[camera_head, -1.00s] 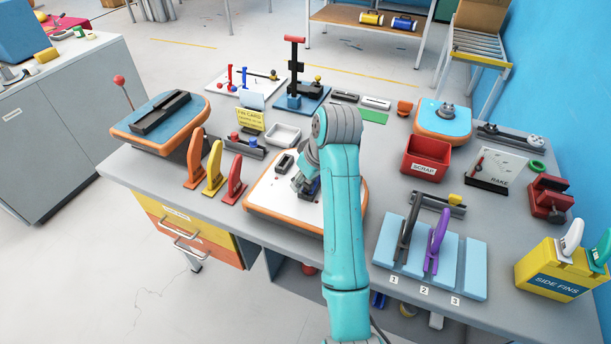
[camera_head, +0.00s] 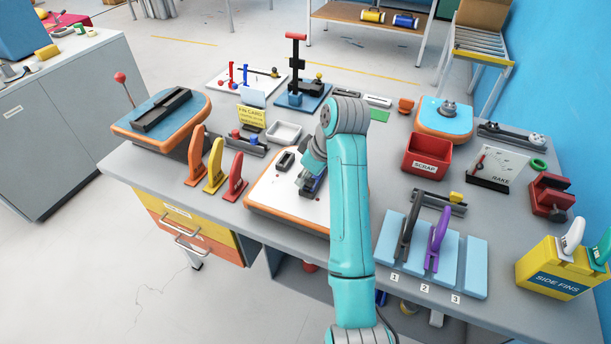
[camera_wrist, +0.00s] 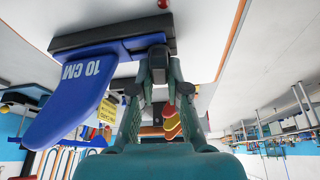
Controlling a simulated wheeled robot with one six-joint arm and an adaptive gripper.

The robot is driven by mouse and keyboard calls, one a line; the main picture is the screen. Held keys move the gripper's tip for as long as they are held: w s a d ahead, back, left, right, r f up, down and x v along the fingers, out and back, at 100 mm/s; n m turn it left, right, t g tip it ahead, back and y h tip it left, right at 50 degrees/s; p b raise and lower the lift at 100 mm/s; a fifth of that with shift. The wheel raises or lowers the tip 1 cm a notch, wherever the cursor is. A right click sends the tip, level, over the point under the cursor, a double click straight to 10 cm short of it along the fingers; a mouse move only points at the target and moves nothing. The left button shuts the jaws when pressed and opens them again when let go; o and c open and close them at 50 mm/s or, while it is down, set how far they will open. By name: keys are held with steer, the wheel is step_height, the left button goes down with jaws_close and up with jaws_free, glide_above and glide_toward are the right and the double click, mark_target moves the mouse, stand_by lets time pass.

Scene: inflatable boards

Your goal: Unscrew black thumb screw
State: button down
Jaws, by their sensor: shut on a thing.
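My gripper (camera_wrist: 158,68) is shut on the black thumb screw, which is mostly hidden between the fingertips. The fingers are beside a blue fin marked 10 CM (camera_wrist: 75,90). The fin stands in a long black box (camera_wrist: 100,38) set in a white board, seen upside down in the wrist view. In the head view, my gripper (camera_head: 310,180) is low over this white, orange-edged board (camera_head: 275,203), and my wrist hides much of the fin and box. A small dark fitting (camera_head: 284,160) sits on the board to the left.
Orange, yellow and red fins (camera_head: 215,165) stand left of the board. A red SCRAP bin (camera_head: 426,155) and a blue slotted rack (camera_head: 470,265) with a grey and a purple fin are to the right. A white tray (camera_head: 284,133) is behind. A yellow SIDE FINS box (camera_head: 555,270) stands far right.

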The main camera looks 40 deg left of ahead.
steer(key=shift+d, duration=0.15)
steer(key=n+g, duration=0.1)
steer(key=n, duration=0.2)
steer(key=shift+s+f+h, duration=0.1)
steer(key=shift+f+h, duration=0.05)
steer(key=shift+h, duration=0.15)
steer(key=c, duration=1)
jaws_free()
steer(key=shift+d, duration=0.1)
steer(key=shift+m, duration=0.5)
steer(key=shift+m+t, duration=0.7)
steer(key=shift+m, duration=0.9)
steer(key=shift+w+a+r, duration=0.1)
steer(key=shift+r, duration=1.2)
steer(key=shift+w+a+r, duration=0.1)
steer(key=shift+r, duration=1.15)
